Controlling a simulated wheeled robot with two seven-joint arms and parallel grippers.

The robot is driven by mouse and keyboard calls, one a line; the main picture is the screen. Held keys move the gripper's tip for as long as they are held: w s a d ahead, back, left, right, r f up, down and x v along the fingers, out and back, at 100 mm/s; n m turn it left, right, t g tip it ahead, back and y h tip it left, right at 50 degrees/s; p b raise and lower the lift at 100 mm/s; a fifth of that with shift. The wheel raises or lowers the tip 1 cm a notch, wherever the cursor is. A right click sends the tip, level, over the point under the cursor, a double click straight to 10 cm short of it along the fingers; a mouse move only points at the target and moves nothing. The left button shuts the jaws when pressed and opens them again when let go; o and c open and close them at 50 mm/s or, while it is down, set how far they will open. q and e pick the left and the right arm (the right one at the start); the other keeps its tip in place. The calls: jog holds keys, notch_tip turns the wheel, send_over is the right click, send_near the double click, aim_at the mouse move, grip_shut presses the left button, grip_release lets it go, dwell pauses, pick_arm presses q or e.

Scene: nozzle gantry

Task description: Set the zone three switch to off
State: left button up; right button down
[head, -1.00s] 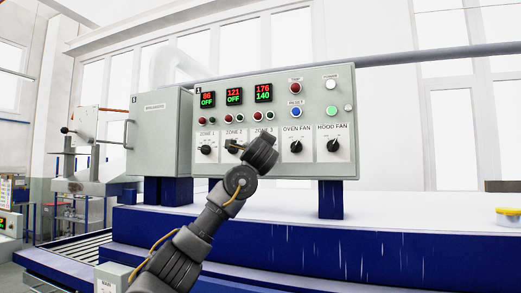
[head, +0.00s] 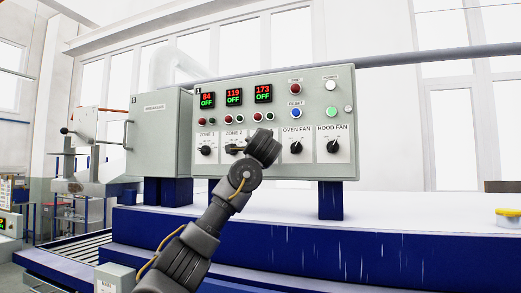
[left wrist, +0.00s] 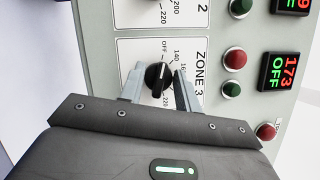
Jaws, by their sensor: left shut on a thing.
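The zone three switch (left wrist: 157,77) is a black rotary knob on a white plate marked ZONE 3 in the left wrist view. My left gripper (left wrist: 160,80) has its two fingers on either side of the knob, shut on it. The knob's white mark points toward the OFF label. In the head view my left wrist hides the zone three switch. The zone three display (head: 263,94) reads 173 over a green OFF; it also shows in the left wrist view (left wrist: 278,70). My right gripper is in neither view.
The zone one knob (head: 205,150) and zone two knob (head: 232,149) are left of my wrist. The oven fan knob (head: 296,147) and hood fan knob (head: 333,146) are right of it. A grey breaker box (head: 160,140) adjoins the panel's left side.

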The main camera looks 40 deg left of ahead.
pick_arm(q)
jog(key=o, duration=1)
jog(key=shift+c, duration=0.2)
jog(key=b+v, duration=0.4)
jog(key=v, duration=0.6)
jog(key=shift+s+d, duration=0.25)
jog(key=shift+s, duration=0.1)
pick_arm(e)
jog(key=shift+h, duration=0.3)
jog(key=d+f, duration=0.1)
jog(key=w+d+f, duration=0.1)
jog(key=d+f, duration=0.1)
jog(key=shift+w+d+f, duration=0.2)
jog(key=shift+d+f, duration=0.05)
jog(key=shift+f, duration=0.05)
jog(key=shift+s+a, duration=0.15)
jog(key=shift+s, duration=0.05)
pick_arm(q)
jog(key=shift+w, duration=0.1)
